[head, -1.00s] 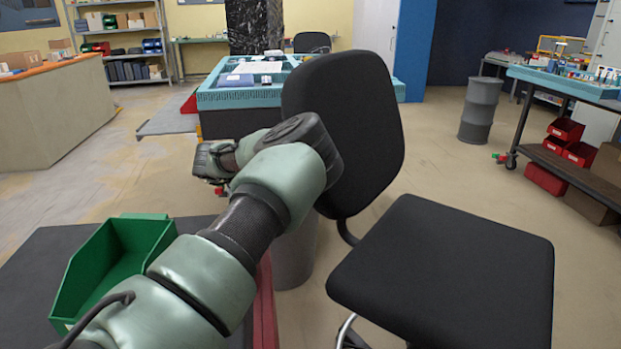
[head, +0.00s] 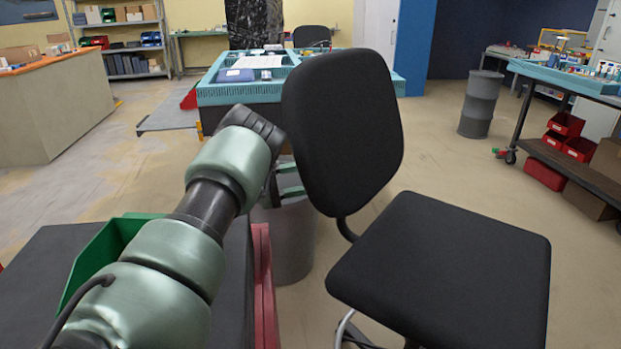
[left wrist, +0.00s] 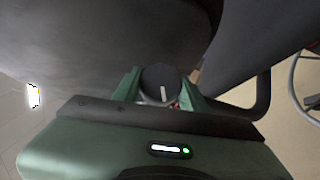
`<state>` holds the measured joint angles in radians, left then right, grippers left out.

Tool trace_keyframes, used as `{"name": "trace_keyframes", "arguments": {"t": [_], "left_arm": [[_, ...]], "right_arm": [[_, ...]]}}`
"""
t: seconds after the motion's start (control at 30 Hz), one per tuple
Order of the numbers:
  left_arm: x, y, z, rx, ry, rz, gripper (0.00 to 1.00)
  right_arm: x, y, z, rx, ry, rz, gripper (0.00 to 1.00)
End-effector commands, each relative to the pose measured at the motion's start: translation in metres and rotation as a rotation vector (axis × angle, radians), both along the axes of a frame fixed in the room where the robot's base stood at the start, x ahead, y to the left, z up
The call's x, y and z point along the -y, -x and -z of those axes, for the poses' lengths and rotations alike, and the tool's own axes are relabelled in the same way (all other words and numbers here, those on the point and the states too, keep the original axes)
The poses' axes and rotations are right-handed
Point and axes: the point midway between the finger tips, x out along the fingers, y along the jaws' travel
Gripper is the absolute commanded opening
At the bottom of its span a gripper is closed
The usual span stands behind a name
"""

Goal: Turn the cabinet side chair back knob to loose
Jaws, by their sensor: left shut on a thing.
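The black office chair has an upright back (head: 342,125) and a flat seat (head: 445,275) in the head view. In the left wrist view, the round dark chair back knob (left wrist: 160,82) with a pale pointer line shows behind the chair back. My left gripper (left wrist: 160,95) has its two green fingers on either side of the knob and is shut on it. In the head view, the left gripper (head: 291,181) reaches behind the chair back, its fingertips hidden by the back. My right gripper is in neither view.
A grey bin (head: 285,240) stands on the floor below my gripper. A green open box (head: 95,255) sits on a dark surface at left. A teal-topped cabinet (head: 245,95) stands behind the chair.

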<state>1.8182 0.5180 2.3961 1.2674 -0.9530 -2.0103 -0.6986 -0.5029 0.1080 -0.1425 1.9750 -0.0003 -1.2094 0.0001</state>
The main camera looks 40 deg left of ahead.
Motion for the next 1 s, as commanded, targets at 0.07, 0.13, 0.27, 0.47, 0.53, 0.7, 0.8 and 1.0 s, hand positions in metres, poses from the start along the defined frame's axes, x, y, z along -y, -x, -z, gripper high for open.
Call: {"name": "trace_keyframes", "arguments": {"t": [0.07, 0.13, 0.27, 0.47, 0.53, 0.7, 0.8, 1.0], "left_arm": [[0.000, 0.000, 0.001, 0.001, 0.008, -0.001, 0.02], [0.000, 0.000, 0.001, 0.001, 0.013, -0.001, 0.02], [0.000, 0.000, 0.001, 0.001, 0.013, -0.001, 0.02], [0.000, 0.000, 0.001, 0.000, 0.013, -0.001, 0.45], [0.000, 0.000, 0.001, 0.000, 0.013, -0.002, 0.64], [0.000, 0.000, 0.001, 0.000, 0.012, -0.001, 0.64], [0.000, 0.000, 0.000, 0.001, 0.013, -0.001, 0.64], [-0.011, 0.012, 0.001, 0.002, 0.015, -0.005, 0.64]], "right_arm": [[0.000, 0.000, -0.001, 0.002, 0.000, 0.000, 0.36], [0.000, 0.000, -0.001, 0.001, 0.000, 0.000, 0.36], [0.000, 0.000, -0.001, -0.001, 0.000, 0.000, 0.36], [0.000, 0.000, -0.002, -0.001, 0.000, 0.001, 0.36], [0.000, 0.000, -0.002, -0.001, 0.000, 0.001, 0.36], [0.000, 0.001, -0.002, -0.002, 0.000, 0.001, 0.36], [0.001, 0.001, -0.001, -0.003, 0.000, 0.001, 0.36], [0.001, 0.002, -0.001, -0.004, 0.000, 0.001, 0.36]]}}
